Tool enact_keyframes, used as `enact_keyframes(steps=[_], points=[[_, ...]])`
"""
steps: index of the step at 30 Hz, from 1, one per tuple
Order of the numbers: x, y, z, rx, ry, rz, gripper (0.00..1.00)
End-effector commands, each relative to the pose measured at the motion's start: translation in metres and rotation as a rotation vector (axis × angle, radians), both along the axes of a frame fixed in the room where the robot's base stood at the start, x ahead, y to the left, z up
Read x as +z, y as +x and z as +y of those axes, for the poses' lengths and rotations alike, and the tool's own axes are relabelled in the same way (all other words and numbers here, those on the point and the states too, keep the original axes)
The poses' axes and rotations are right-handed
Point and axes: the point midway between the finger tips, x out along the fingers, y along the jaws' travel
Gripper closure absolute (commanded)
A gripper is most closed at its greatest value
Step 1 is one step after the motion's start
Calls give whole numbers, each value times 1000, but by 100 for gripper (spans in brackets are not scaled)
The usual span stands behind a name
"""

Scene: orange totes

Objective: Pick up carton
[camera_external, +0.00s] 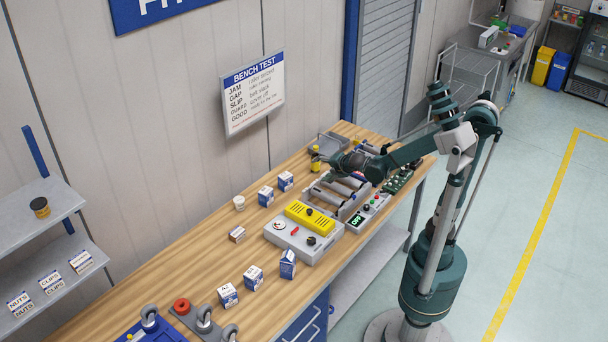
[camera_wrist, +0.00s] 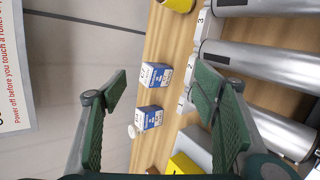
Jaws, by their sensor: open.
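Several blue-and-white cartons stand on the wooden bench. In the external view, two box-shaped cartons, (camera_external: 265,196) and (camera_external: 285,181), stand near the wall side. Two more, (camera_external: 228,296) and (camera_external: 253,278), stand nearer the front, beside a carton with a peaked top (camera_external: 288,264). My gripper (camera_external: 345,165) is above the roller unit, to the right of the wall-side pair. In the wrist view, my gripper (camera_wrist: 160,85) is open and empty. Two cartons, (camera_wrist: 155,75) and (camera_wrist: 149,118), appear between its fingers, apart from them and farther down. The peaked carton is not visible there.
A roller unit (camera_wrist: 250,57) lies to the right in the wrist view. A yellow-and-dark container (camera_external: 315,158) is near the gripper.

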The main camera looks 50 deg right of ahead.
Motion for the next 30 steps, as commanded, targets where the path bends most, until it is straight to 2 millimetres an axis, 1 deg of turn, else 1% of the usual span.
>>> enact_keyframes(steps=[1,3,15,30], points=[[-2,8,2,29,-41,-3,40],[-6,18,4,72,-102,-5,40],[-29,69,18,304,-461,-14,40],[-69,120,41,569,-926,-17,40]])
